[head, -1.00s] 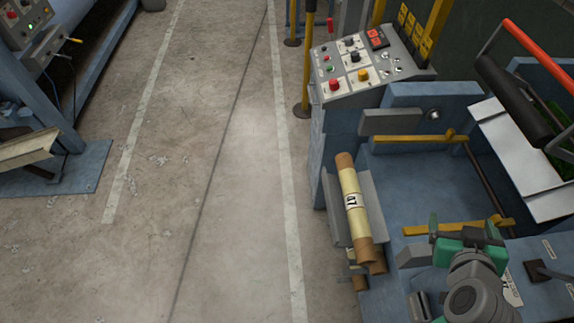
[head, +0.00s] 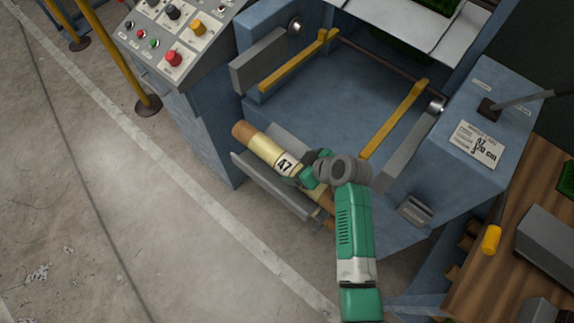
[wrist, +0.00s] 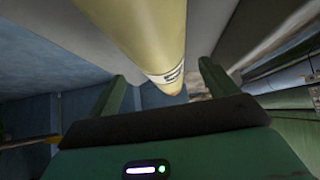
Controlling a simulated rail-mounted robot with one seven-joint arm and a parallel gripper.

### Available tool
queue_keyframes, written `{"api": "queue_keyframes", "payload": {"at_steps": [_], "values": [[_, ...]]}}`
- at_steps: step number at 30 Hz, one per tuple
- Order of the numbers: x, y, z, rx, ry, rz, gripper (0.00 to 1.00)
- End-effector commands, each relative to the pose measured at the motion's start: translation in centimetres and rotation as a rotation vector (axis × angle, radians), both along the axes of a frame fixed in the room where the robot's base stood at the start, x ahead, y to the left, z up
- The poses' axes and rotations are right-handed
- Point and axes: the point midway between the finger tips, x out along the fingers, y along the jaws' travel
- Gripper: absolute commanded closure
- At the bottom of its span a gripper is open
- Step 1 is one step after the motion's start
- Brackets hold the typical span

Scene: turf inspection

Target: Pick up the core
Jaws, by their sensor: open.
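The core (head: 262,148) is a cardboard tube with brown ends, a pale yellow wrap and a "47" label. It lies tilted in the picture in a grey metal trough (head: 270,188) on the front of the blue machine. My gripper (head: 307,172) is open at the core, just right of the label, and hides part of its lower right half. In the wrist view, the core (wrist: 150,35) runs between the two green fingers of my gripper (wrist: 162,85). I cannot tell whether the fingers touch it.
The blue machine (head: 345,95) has yellow bars and grey plates above the trough. A control panel (head: 180,30) stands upper left. A wooden bench (head: 500,275) with a yellow cylinder (head: 491,240) is at lower right.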

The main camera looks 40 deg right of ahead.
Motion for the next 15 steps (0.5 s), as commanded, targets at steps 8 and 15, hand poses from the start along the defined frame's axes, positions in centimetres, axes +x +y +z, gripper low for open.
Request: {"api": "queue_keyframes", "payload": {"at_steps": [8, 15], "values": [[2.9, 0.4, -3.1, -0.001, 0.000, 0.001, 0.15], [3.0, 0.4, -3.1, 0.000, 0.000, 0.000, 0.19]]}}
